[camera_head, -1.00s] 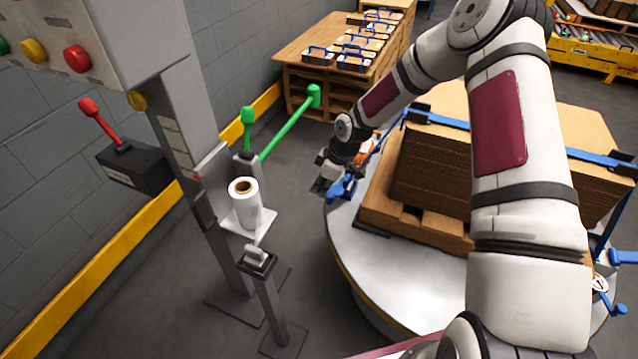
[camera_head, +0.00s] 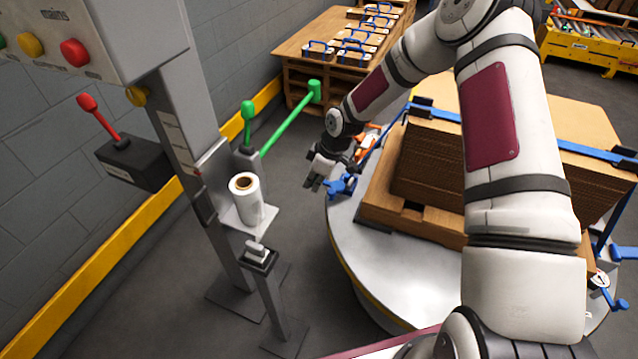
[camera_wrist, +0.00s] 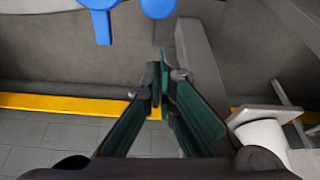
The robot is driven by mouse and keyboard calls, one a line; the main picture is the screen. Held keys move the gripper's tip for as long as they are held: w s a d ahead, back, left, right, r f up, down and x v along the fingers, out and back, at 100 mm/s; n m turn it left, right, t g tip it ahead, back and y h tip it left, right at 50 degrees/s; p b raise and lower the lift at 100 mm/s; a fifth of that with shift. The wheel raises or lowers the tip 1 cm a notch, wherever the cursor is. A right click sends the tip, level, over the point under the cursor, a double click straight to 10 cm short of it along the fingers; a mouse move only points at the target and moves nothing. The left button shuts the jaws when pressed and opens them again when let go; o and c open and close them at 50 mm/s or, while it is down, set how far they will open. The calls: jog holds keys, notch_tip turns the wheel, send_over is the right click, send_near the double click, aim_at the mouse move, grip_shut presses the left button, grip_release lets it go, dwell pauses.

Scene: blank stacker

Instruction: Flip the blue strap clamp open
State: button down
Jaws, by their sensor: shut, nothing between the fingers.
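The blue strap clamp (camera_head: 341,186) sits at the left edge of the round turntable (camera_head: 345,240), beside the pallet, at the lower end of a blue strap (camera_head: 385,140). In the wrist view blue clamp parts (camera_wrist: 104,12) show at the top edge, cut off by the frame. My gripper (camera_head: 314,183) is just left of the clamp in the head view, with a small gap between them. In the wrist view my gripper's fingertips (camera_wrist: 161,82) are together with nothing between them, below the blue parts in the picture.
A strapped stack of brown sheets (camera_head: 435,165) on a wooden pallet (camera_head: 415,222) fills the turntable. A white film roll (camera_head: 246,205) on a post, a green lever (camera_head: 290,118) and a grey control column stand left. Open floor lies between post and turntable.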

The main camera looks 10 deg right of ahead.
jog(key=w+a+p+v, duration=0.1)
jog(key=p+v, duration=0.2)
jog(key=v, duration=0.6)
jog(key=shift+s+r, duration=0.2)
jog(key=shift+r, duration=0.3)
jog(key=shift+d+r, duration=0.1)
jog(key=s+d+r+m+g+h, duration=0.1)
jog(key=s+d+r+m+h, duration=0.2)
jog(key=s+r, duration=0.75)
jog(key=s+d+r+m+h, duration=0.2)
jog(key=s+r, duration=0.7)
jog(key=r, duration=0.3)
jog(key=s+r+m+y, duration=0.1)
jog(key=s+r+m, duration=0.25)
jog(key=s, duration=0.85)
jog(key=s+r+m+y, duration=0.15)
jog(key=s+m, duration=0.25)
jog(key=s, duration=0.9)
notch_tip(320, 180, up, 22)
jog(key=a+t+p, duration=0.1)
jog(key=t+p, duration=0.2)
jog(key=p, duration=1.7)
jog(key=shift+w+r+h, duration=0.2)
jog(key=shift+w+h, duration=0.25)
